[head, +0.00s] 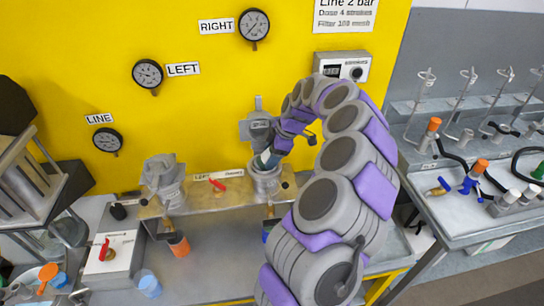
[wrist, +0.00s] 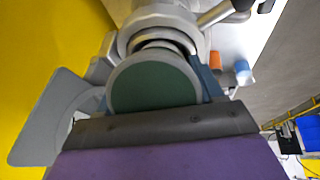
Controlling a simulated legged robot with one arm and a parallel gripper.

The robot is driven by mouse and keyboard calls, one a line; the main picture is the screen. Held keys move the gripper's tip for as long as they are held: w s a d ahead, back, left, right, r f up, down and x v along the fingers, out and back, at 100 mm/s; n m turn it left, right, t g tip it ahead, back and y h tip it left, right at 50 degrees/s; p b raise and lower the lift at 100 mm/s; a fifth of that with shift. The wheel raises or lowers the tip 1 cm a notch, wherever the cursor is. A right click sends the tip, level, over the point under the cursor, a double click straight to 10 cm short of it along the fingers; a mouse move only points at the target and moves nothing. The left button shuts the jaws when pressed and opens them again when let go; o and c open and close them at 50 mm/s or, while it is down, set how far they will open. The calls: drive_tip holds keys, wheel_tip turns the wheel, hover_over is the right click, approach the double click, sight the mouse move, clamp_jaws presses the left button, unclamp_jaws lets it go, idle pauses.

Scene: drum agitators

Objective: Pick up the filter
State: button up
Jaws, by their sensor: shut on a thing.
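The filter, a round piece with a dark green end face (wrist: 155,82), sits between my gripper's blue-grey fingers in the wrist view. My gripper (head: 266,161) is shut on it, at the mouth of the right-hand grey metal housing (head: 266,183). In the wrist view the housing's grey rings (wrist: 158,22) show just beyond the filter. The filter's lower part is hidden, so I cannot tell whether it is still seated or lifted. The housing's grey lid (head: 257,128) stands open behind my gripper.
A similar left housing (head: 163,178) stands on the same metal bench, with a red-handled valve (head: 218,185) between them. Orange (head: 178,245) and blue (head: 149,284) cups stand in front. Gauges hang on the yellow wall. A side bench (head: 470,190) with glassware is at right.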

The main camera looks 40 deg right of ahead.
drive_tip(key=shift+r+p, duration=0.4)
drive_tip(key=shift+r, duration=1.35)
drive_tip(key=shift+s+r, duration=0.1)
drive_tip(key=shift+s, duration=0.05)
drive_tip(key=shift+s+a+r+p, duration=0.1)
drive_tip(key=shift+s+a+r, duration=0.15)
drive_tip(key=shift+s+a, duration=1.6)
drive_tip(key=shift+s+a+r+p, duration=0.15)
drive_tip(key=shift+s+a, duration=0.9)
drive_tip(key=shift+s, duration=1.45)
drive_tip(key=shift+s+a+r+p, duration=0.1)
drive_tip(key=shift+s+a+r, duration=0.2)
drive_tip(key=shift+s+a, duration=1.55)
drive_tip(key=shift+s+d, duration=0.35)
drive_tip(key=shift+d, duration=0.05)
drive_tip(key=shift+w, duration=0.1)
